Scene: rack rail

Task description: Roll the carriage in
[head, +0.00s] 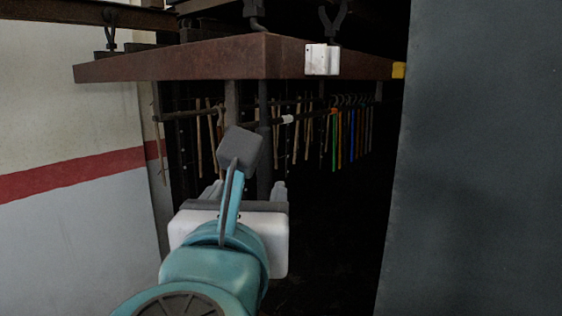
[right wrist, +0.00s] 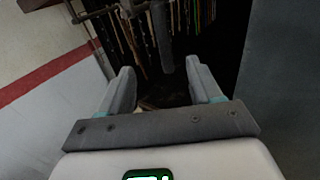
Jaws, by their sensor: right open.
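A rusty brown rail (head: 200,57) runs across the upper part of the head view. A small white block (head: 321,59), which looks like the carriage, sits on its front face right of the middle. A yellow piece (head: 399,70) marks the rail's right end. My right gripper (head: 247,190) is open and empty below the rail, left of the white block and apart from it. In the right wrist view its fingers (right wrist: 162,88) are spread, with a dark upright post (right wrist: 162,40) beyond them. The white block is not seen there. My left gripper is not in view.
Behind the rail hang several wooden and coloured handles (head: 350,135) on a bar. A pale wall with a red stripe (head: 70,176) stands at left. A large dark grey panel (head: 475,160) closes off the right. The space under the rail is dark.

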